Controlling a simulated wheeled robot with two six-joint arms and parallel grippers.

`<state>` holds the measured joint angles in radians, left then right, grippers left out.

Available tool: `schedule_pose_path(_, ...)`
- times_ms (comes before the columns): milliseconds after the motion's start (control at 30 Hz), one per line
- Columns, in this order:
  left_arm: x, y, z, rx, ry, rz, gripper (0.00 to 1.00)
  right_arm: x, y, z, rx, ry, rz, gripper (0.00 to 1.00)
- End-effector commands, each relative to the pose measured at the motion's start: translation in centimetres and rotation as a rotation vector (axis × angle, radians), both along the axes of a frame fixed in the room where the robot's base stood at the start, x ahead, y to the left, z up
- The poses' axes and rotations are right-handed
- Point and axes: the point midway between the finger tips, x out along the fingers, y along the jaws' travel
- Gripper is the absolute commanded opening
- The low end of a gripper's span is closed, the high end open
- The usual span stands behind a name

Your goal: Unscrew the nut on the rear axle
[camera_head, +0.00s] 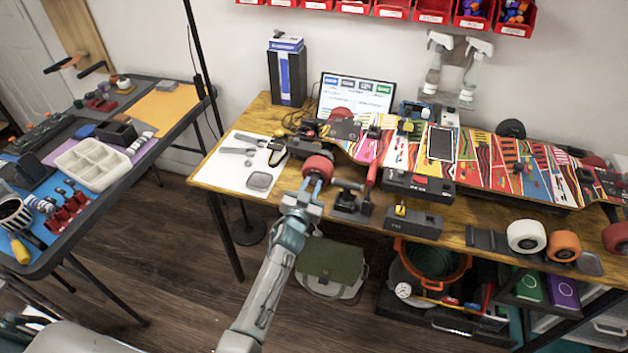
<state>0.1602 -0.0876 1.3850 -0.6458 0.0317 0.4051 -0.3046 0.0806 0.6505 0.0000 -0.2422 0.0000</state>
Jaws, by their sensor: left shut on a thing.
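The skateboard (460,153) lies across the wooden workbench with its colourful graphic side up. A red wheel (318,166) sits on the axle at its left end. My left gripper (313,180) reaches up from below to the near face of this wheel. Its fingers are shut at the axle end, at the wheel's centre. The nut is hidden between the fingertips and too small to make out. My right gripper is not in view.
A black metal part (350,197) stands just right of my left gripper. A white sheet (236,178) with small tools lies to the left. A white wheel (526,236) and an orange wheel (564,246) stand at the bench's front right. Floor is free between the bench and the left table (125,182).

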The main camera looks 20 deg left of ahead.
Motion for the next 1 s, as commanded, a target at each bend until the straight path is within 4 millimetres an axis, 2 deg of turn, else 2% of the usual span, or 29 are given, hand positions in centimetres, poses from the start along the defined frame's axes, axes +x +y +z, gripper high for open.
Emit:
schedule_pose_path(300,-0.03,0.0,0.02,-0.382,0.012,0.0,0.01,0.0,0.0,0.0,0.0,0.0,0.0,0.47)
schedule_pose_path(433,-0.04,0.0,0.02,-0.45,0.015,0.0,0.01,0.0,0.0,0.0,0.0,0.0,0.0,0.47)
schedule_pose_path(767,-0.04,0.0,0.02,-0.476,0.016,0.0,0.01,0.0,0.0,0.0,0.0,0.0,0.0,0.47)
schedule_pose_path(1000,-0.06,0.0,0.03,-0.751,0.025,0.0,0.01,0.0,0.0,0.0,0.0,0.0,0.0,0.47)
